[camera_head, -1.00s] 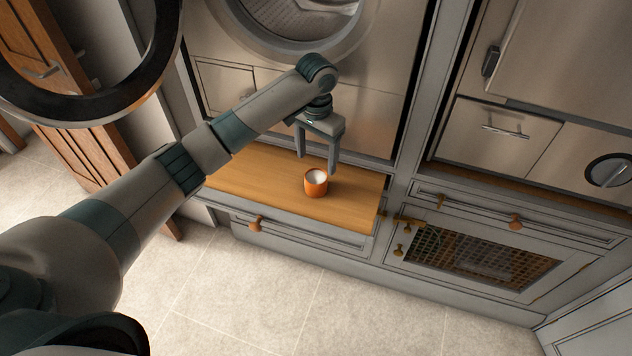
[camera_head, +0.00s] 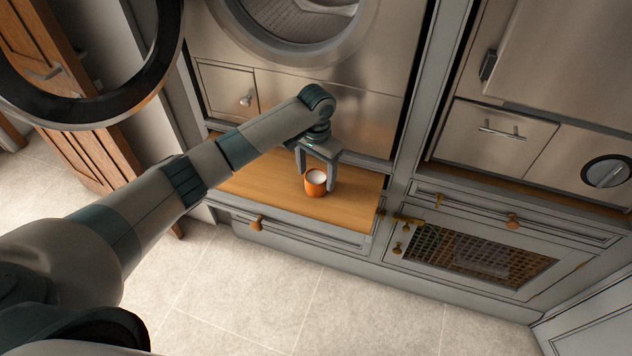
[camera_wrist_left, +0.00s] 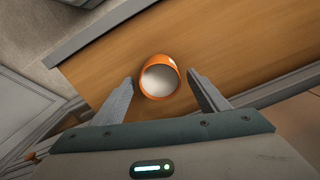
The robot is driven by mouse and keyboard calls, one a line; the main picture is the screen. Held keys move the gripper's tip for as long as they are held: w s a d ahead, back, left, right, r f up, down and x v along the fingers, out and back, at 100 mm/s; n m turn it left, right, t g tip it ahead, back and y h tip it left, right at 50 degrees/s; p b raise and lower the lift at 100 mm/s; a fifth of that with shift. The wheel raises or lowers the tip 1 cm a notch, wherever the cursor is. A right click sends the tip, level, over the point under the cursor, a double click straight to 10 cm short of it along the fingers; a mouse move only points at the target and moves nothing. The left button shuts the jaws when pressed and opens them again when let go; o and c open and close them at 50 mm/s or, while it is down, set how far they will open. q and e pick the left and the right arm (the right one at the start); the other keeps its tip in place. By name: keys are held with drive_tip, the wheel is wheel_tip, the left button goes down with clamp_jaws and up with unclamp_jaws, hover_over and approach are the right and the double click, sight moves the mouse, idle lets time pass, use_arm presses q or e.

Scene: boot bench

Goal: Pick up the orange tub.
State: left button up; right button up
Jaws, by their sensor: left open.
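The orange tub (camera_head: 315,188) stands upright on the wooden bench top, with a pale white inside. It also shows in the left wrist view (camera_wrist_left: 160,94), seen from above. My left gripper (camera_head: 317,180) is open and points down at the tub, with one finger toward each side of it. In the left wrist view the fingertips (camera_wrist_left: 160,82) are on the left and right of the tub, with a gap at each side. My right gripper does not show.
The wooden bench top (camera_head: 255,180) is otherwise clear. A round-doored machine (camera_head: 340,85) stands behind it. A drawer with a wooden knob (camera_head: 257,223) is below the bench. A cabinet with a mesh door (camera_head: 480,258) is to the right. The tiled floor (camera_head: 250,290) in front is clear.

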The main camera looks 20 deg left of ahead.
use_arm(q)
drive_tip(key=shift+f, duration=1.4)
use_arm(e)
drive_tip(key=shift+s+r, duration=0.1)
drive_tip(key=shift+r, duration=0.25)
use_arm(q)
drive_tip(key=shift+c, duration=0.3)
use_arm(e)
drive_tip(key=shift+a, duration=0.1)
use_arm(q)
drive_tip(key=c, duration=1.1)
drive_tip(key=shift+c, duration=0.2)
drive_tip(key=shift+r, duration=0.2)
